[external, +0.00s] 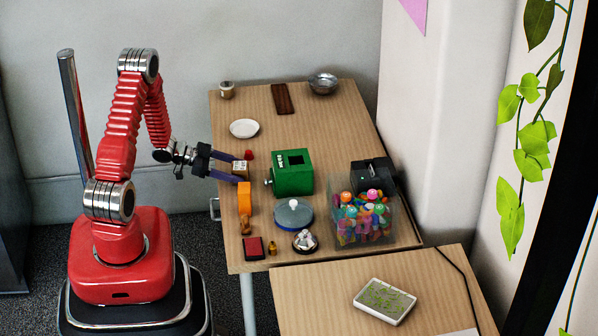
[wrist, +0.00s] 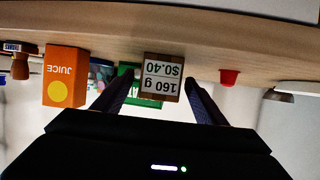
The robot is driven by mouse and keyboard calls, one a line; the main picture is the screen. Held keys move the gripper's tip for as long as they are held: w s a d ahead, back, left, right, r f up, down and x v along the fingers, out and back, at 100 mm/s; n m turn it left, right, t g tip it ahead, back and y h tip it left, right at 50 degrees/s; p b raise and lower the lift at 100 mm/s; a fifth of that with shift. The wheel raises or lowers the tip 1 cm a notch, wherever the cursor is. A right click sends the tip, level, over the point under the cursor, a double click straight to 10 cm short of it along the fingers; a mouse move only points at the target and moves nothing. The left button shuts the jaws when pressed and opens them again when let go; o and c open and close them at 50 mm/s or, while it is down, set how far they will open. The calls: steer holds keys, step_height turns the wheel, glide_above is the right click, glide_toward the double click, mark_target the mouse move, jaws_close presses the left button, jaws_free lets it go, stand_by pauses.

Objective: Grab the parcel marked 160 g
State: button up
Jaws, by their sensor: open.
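The parcel (wrist: 161,78) is a small brown box with a white label reading "160 g" and "$0.40", upside down in the wrist view. In the external view the parcel (external: 241,168) stands near the table's left edge. My gripper (external: 236,167) is open, its two dark fingers reaching in from the left on either side of the parcel. In the wrist view my gripper (wrist: 160,84) has one finger to each side of the parcel, with gaps visible. Whether the fingertips reach past the box is hard to tell.
An orange juice carton (external: 244,197) stands close in front of the parcel; a small red object (external: 248,155) is just behind it. A green box (external: 292,172) is to the right. A white plate (external: 244,128) lies farther back. A clear bin of balls (external: 345,229) stands at right.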

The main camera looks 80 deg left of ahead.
steer(key=shift+x, duration=0.95)
steer(key=shift+c, duration=0.2)
steer(key=c, duration=1.2)
